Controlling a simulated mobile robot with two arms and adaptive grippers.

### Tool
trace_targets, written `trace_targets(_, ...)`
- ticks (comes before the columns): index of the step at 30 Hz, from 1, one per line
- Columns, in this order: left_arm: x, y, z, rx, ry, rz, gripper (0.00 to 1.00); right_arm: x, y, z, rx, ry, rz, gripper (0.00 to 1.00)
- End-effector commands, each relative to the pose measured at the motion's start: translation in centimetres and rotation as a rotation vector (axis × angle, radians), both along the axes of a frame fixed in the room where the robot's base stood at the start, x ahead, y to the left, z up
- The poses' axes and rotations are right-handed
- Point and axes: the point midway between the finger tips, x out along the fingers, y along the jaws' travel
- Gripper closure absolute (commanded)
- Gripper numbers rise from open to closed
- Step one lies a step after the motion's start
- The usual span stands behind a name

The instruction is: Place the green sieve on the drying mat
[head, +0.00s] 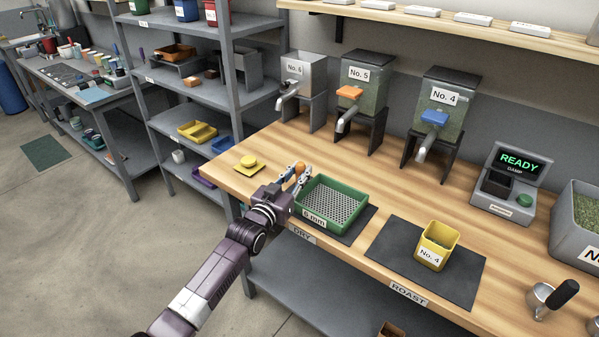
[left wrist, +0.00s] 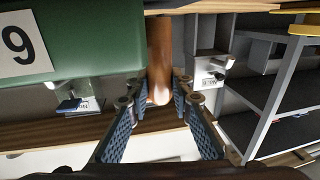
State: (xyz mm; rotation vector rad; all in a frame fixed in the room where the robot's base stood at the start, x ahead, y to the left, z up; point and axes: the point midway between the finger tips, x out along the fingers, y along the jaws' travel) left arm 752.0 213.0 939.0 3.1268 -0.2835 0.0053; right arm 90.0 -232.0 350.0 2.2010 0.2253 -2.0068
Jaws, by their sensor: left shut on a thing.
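The green sieve (head: 362,199) has a perforated metal bottom and a "6 mm" label. It is over the dark drying mat (head: 360,229) at the table's front edge, by the "DRY" label. The mat shows along its right side; I cannot tell whether its underside touches it. My left gripper (head: 298,176) is shut on the sieve's brown wooden handle, at its left side. In the left wrist view, the handle (left wrist: 160,50) lies between the fingers (left wrist: 158,95), with the green wall (left wrist: 90,35) beside it. My right gripper is not in view.
A yellow cup (head: 437,243) labelled No. 4 stands on the roast mat (head: 400,262). A yellow object (head: 248,162) sits at the table's left corner. Dispensers (head: 362,100) line the back, with a display unit (head: 508,180) at right. Bare wood lies behind the sieve.

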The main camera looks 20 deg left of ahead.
Motion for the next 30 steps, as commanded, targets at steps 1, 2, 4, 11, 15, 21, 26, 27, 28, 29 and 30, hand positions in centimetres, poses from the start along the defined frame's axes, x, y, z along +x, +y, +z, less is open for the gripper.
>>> trace_targets(1,0.0,0.0,-0.2,0.0,0.001,0.0,0.79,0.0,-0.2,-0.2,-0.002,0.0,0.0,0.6)
trace_targets(2,0.0,0.0,-0.1,0.0,0.0,0.0,0.75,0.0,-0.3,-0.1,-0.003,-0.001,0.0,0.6)
trace_targets(4,0.0,0.0,-0.1,0.0,0.001,0.0,0.68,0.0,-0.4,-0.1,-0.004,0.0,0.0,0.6)
trace_targets(11,0.0,0.0,-0.1,0.0,0.001,0.0,0.62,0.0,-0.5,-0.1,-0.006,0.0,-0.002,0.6)
trace_targets(15,0.0,0.0,0.2,0.0,0.0,0.0,0.62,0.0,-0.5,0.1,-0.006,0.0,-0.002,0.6)
trace_targets(21,-1.9,0.4,0.0,0.001,0.003,0.0,0.62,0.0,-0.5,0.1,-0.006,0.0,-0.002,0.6)
trace_targets(26,-5.0,0.9,-0.1,0.0,0.002,0.0,0.62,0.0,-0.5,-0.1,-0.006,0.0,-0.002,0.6)
trace_targets(27,-5.8,1.0,-0.1,0.001,0.003,0.0,0.62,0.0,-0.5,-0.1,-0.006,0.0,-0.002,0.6)
trace_targets(28,-6.4,1.1,-0.1,0.001,0.004,-0.001,0.62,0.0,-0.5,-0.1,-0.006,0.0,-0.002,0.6)
trace_targets(29,-7.0,1.3,-0.1,0.001,0.003,0.0,0.62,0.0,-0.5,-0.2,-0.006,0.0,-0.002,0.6)
trace_targets(30,-7.7,1.4,-0.1,0.001,0.002,0.0,0.62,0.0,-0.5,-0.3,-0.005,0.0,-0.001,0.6)
